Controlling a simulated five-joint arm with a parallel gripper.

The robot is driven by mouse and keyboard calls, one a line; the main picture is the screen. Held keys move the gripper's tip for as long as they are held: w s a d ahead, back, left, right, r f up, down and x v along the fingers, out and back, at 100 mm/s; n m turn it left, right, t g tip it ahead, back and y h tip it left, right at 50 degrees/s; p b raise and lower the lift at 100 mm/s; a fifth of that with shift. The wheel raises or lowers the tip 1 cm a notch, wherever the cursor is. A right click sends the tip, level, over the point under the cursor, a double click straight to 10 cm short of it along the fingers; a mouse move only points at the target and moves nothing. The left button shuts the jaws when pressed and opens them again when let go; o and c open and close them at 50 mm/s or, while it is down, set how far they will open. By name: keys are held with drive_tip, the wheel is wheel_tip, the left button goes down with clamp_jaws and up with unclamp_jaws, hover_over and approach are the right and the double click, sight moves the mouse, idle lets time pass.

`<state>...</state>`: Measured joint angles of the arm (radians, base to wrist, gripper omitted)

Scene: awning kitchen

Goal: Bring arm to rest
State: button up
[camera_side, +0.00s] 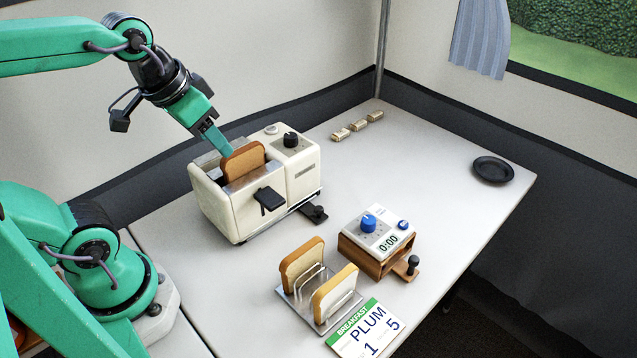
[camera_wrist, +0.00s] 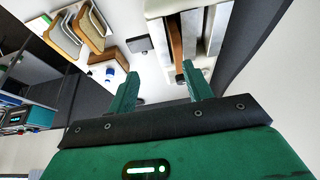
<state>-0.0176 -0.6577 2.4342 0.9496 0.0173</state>
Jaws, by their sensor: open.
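My green gripper (camera_side: 222,146) reaches down over the cream toaster (camera_side: 222,207), with its tips close to a bread slice (camera_side: 244,160) standing in a slot. In the wrist view my gripper (camera_wrist: 158,85) has its two fingers spread apart, and nothing shows between them. The toaster (camera_wrist: 212,40) lies just beyond the fingers there, with the brown bread edge (camera_wrist: 175,45) in its slot. Whether a finger touches the bread cannot be told. The toaster's black lever (camera_side: 269,198) is on its front side.
A wire rack (camera_side: 302,312) holds two bread slices (camera_side: 334,293). A timer with a blue knob (camera_side: 378,239), a PLUM card (camera_side: 367,331), a black plate (camera_side: 493,170) and small beige blocks (camera_side: 357,125) lie on the white table (camera_side: 430,130). Its right side is mostly clear. Walls stand behind.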

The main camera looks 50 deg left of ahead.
drive_tip(key=shift+s+d+f+t, duration=0.2)
drive_tip(key=shift+s+t, duration=0.2)
drive_tip(key=shift+s, duration=0.15)
